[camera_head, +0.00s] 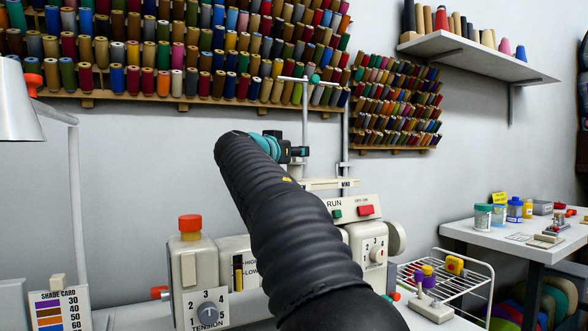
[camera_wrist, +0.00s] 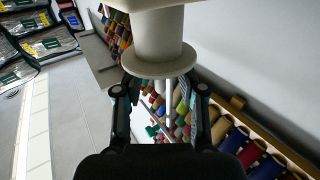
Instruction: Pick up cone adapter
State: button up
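In the wrist view a pale flanged piece (camera_wrist: 158,62), a round stem with a wide collar and a thin pin below it, hangs in front of my gripper (camera_wrist: 160,92). It may be the cone adapter; I cannot tell for sure. My gripper's two dark fingers are spread, one at each side near the collar. I see no clear contact.
The winding machine (camera_head: 208,268) stands below my arm, with a thin metal post (camera_head: 304,120) close by. Thread racks (camera_head: 160,60) cover the wall. A wire rack (camera_head: 470,278) and a side table (camera_head: 480,236) are at right; a lamp (camera_head: 18,105) is at left.

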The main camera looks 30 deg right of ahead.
grip_shut()
jog(key=shift+r, duration=0.1)
